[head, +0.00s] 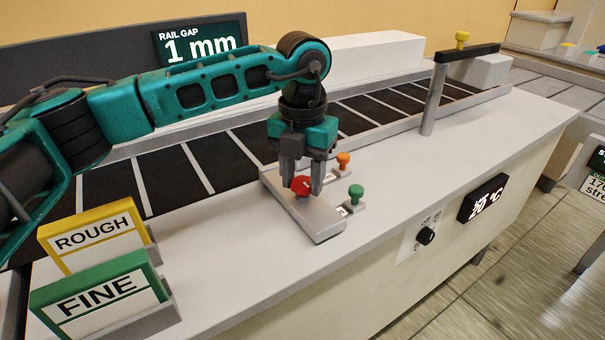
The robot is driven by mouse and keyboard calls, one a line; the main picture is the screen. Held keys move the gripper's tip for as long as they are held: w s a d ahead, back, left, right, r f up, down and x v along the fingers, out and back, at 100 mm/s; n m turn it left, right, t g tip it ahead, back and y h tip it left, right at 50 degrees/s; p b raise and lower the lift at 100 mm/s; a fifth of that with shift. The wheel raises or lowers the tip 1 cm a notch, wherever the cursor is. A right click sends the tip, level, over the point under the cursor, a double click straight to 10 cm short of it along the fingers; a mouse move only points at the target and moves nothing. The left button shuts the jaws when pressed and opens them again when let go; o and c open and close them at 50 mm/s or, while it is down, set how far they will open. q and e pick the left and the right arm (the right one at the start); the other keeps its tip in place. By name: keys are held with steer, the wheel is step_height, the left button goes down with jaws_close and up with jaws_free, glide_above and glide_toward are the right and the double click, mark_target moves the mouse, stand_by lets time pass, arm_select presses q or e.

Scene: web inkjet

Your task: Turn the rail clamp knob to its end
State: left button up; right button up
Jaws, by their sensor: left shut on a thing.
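A red knob (301,187) sits on a grey plate (318,221) on the white bench top, beside the black conveyor strip. My left gripper (302,189) points down over the plate and is shut on the red knob, with one finger on each side of it. An orange knob (343,158) and a green knob (355,193) stand just right of the gripper. A display at the back reads RAIL GAP 1 mm (200,45). My right gripper is not in view.
A yellow ROUGH sign (95,237) and a green FINE sign (100,292) stand at the front left. A post with a black arm (436,90) rises at the right. A display (483,198) and a black dial (426,236) are on the front panel. The bench front is clear.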

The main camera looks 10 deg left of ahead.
mark_target(302, 183)
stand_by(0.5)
arm_select(q)
steer(key=o, duration=1.1)
steer(key=shift+c, duration=0.2)
steer(key=shift+r, duration=0.15)
step_height(302, 183, up, 13)
steer(key=p, duration=0.1)
steer(key=shift+p, duration=0.3)
